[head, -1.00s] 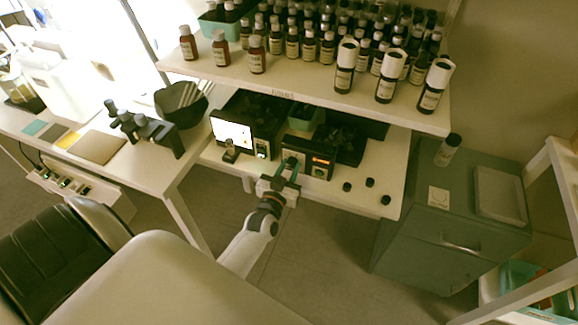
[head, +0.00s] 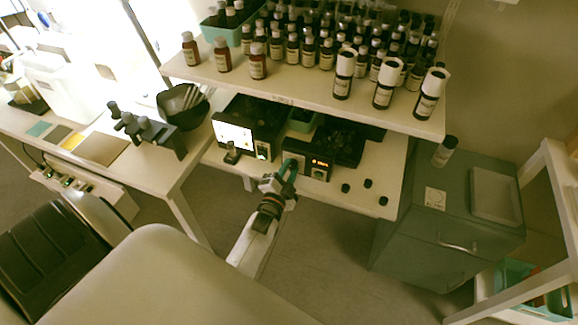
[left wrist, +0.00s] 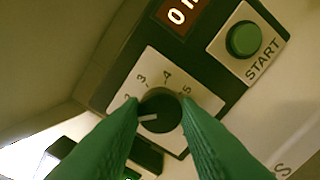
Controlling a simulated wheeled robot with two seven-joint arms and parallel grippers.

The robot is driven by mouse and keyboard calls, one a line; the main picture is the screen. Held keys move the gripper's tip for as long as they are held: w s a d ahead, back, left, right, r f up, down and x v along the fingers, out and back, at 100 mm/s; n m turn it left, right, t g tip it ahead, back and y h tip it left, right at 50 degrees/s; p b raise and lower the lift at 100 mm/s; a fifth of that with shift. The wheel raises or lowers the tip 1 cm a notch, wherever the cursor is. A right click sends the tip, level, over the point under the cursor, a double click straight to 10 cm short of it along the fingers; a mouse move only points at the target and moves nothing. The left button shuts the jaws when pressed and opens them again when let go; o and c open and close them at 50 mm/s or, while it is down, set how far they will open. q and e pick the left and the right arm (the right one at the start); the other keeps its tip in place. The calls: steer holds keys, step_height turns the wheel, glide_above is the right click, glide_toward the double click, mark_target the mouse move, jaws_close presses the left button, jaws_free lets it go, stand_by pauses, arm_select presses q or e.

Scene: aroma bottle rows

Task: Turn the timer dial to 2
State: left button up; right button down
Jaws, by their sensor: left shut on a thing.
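The timer (head: 308,166) is a dark box with a lit orange display, at the front of the lower shelf. In the left wrist view its dial (left wrist: 161,112) is a dark round knob on a white plate marked 2, 3, 4 and 5. The knob's white pointer line points left, just below the 2. My left gripper (head: 288,170) is at the timer's front, its green fingers (left wrist: 160,127) on both sides of the dial and shut on it. The fingers hide the lower part of the plate. My right gripper is not in view.
A green START button (left wrist: 243,39) sits beside the dial plate. A device with a bright screen (head: 236,135) stands left of the timer. Small black caps (head: 368,184) lie to its right. Bottles crowd the shelf above (head: 300,91).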

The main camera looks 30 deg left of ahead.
arm_select(q)
steer(key=shift+f+m+b, duration=0.1)
steer(key=shift+m+b, duration=0.3)
steer(key=shift+m, duration=1.9)
steer(key=o, duration=1)
steer(key=shift+c, duration=0.2)
